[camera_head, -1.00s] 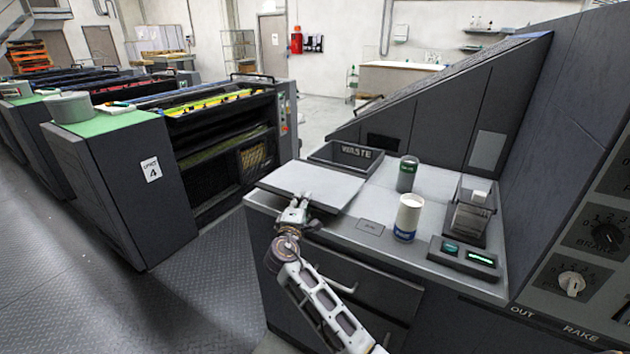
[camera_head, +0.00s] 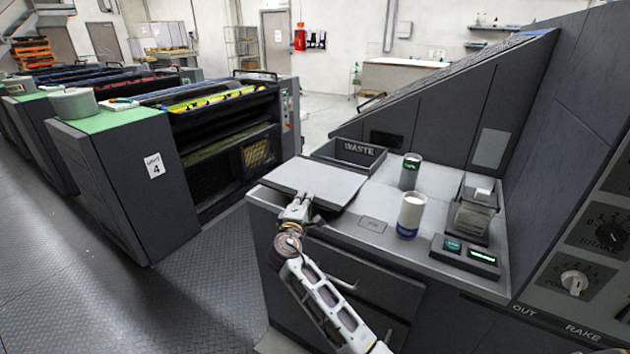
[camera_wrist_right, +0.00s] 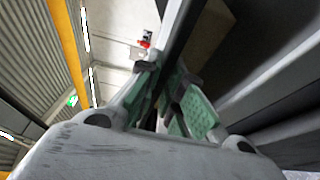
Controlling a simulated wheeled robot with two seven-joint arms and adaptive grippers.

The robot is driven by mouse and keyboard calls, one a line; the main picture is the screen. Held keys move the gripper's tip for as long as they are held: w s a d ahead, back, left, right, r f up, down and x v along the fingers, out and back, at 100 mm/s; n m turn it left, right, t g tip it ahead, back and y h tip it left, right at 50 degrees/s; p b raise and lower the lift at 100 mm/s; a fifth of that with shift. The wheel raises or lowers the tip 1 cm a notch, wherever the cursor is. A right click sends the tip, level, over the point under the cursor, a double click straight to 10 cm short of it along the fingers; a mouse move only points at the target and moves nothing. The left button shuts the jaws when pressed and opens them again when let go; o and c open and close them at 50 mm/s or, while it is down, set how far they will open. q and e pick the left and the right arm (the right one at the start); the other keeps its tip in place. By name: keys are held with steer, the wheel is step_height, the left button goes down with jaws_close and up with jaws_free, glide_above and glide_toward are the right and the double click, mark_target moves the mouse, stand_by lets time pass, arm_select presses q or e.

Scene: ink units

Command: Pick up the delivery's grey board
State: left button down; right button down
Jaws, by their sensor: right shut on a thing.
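The grey board (camera_head: 312,181) is a flat, pale slab at the left end of the console top in the head view. Its front edge sticks out towards my arm. My right gripper (camera_head: 298,208) is shut on this front edge, and the arm comes up from below. In the right wrist view, the dark, thin edge of the board (camera_wrist_right: 185,30) stands between the green finger pads of the gripper (camera_wrist_right: 172,105). I cannot tell whether the board's underside is clear of the console. My left gripper is not in view.
A dark waste bin (camera_head: 349,156) stands right behind the board. The floor to the left is free.

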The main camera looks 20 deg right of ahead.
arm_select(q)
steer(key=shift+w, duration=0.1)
arm_select(e)
steer(key=shift+r, duration=0.1)
